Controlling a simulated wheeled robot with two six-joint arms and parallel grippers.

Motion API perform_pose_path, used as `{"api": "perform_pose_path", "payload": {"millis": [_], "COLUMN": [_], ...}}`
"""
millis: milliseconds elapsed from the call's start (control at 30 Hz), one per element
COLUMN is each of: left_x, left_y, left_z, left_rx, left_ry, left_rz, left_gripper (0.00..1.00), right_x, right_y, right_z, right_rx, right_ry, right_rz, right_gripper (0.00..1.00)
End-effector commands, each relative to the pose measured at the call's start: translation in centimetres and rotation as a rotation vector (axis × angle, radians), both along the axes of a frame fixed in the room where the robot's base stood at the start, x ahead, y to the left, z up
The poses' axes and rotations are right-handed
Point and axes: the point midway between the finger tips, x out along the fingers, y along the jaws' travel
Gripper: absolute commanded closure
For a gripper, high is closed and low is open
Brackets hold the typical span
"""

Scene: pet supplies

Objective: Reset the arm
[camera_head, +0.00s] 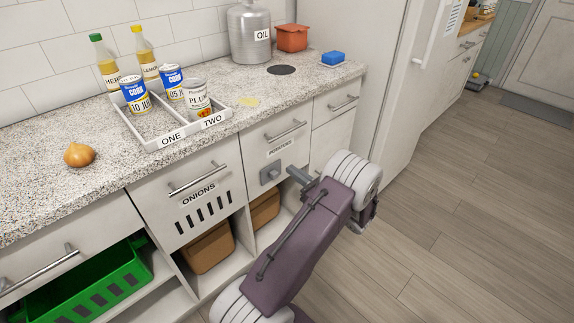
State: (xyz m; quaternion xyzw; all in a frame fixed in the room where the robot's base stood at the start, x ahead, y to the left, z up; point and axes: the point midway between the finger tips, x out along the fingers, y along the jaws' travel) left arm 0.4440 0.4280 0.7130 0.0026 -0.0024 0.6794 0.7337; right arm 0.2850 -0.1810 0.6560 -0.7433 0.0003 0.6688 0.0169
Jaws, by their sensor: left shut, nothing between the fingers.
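My left arm, purple with white ringed joints, reaches up from the bottom middle. At its far end my left gripper (299,176) shows small and grey in front of the drawer labelled POTATOES (281,140). It is shut and holds nothing. Much of the wrist is hidden behind the arm link, and I cannot tell whether the gripper touches the drawer front. My right gripper is not in view.
The speckled counter (75,200) bears a white tray (160,144) with bottles and cans, an onion (79,154), an oil canister (249,35), a red pot (292,38) and a blue sponge (333,57). A green crate (95,285) sits below. The floor at right is clear.

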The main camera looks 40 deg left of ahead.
Motion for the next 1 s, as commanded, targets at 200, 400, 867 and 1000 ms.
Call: {"api": "perform_pose_path", "payload": {"millis": [200,400,867,1000], "left_x": [-0.3,-0.5,-1.5,-10.6], "left_y": [-4.1,-5.0,-3.7,-4.3], "left_z": [0.0,-0.2,7.0,7.0], "left_rx": [-0.001,-0.001,-0.036,-0.350], "left_ry": [0.001,0.001,-0.171,-0.333], "left_rz": [-0.001,0.002,0.067,0.332], "left_gripper": [1.00,1.00,1.00,1.00], "right_x": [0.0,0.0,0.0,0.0], "right_y": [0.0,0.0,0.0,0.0], "right_z": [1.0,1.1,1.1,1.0], "right_rx": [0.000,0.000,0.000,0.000], "right_ry": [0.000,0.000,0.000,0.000], "right_rz": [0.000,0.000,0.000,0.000], "right_gripper": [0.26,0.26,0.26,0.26]}}
